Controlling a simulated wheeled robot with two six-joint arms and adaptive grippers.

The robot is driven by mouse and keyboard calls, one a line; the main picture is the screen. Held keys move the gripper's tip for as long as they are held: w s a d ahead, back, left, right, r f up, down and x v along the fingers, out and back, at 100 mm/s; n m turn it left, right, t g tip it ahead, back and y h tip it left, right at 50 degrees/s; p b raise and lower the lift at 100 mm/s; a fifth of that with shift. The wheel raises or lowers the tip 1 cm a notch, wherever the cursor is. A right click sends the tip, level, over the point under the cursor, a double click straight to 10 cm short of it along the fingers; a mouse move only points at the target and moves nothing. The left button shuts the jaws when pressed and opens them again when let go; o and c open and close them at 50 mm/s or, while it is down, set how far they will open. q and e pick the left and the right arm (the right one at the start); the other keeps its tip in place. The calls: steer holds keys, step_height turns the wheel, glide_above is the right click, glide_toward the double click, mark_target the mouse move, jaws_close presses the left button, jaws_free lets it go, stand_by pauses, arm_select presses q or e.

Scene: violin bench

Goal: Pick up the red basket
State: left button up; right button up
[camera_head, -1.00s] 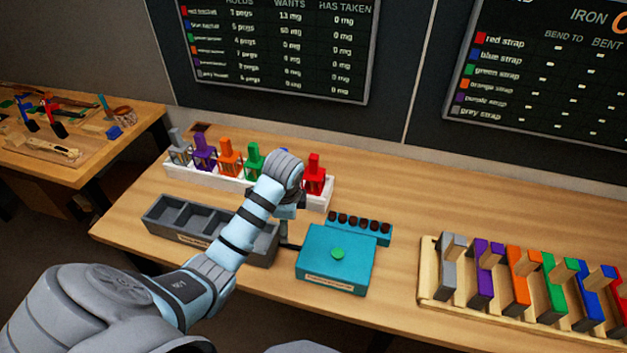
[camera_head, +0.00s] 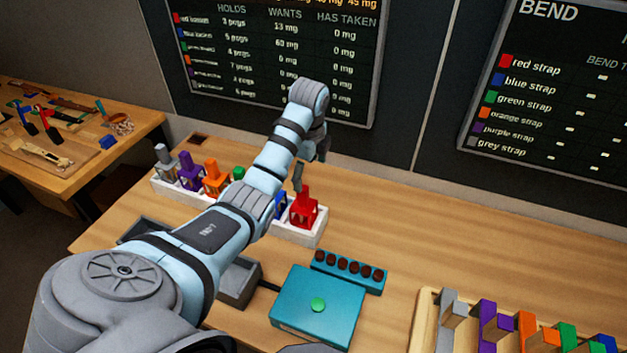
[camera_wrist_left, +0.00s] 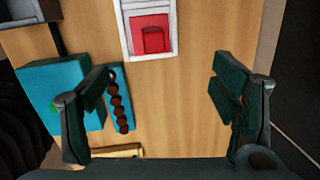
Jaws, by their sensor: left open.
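The red basket (camera_head: 304,210) stands upright at the right end of a white rack (camera_head: 316,235) in the head view. In the left wrist view the red basket (camera_wrist_left: 151,36) shows from above at the top middle, in the end of the white rack (camera_wrist_left: 172,50). My left gripper (camera_head: 300,178) is just above and behind the red basket in the head view, partly hidden by its own arm. In the wrist view my left gripper (camera_wrist_left: 165,105) is open with bare table between its fingers. My right gripper is not in view.
Grey, purple and orange baskets stand farther left in the rack; my arm partly covers the green and blue ones. A teal box (camera_head: 300,312) and a teal block with dark pegs (camera_head: 348,270) lie in front. Table right of the rack is clear.

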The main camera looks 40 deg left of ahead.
mark_target(301, 201)
arm_select(q)
steer(key=f, duration=0.2)
steer(key=s+a+f, duration=0.1)
steer(key=f, duration=0.1)
steer(key=s+f, duration=0.1)
steer(key=f, duration=0.2)
steer(key=shift+a, duration=0.3)
steer(key=f, duration=0.2)
steer(key=w+f+b, duration=0.1)
steer(key=f, duration=0.3)
steer(key=shift+w+a, duration=0.3)
steer(key=shift+w, duration=0.05)
steer(key=shift+s+r, duration=0.1)
steer(key=shift+s, duration=0.05)
steer(key=shift+c, duration=0.8)
steer(key=c, duration=1.4)
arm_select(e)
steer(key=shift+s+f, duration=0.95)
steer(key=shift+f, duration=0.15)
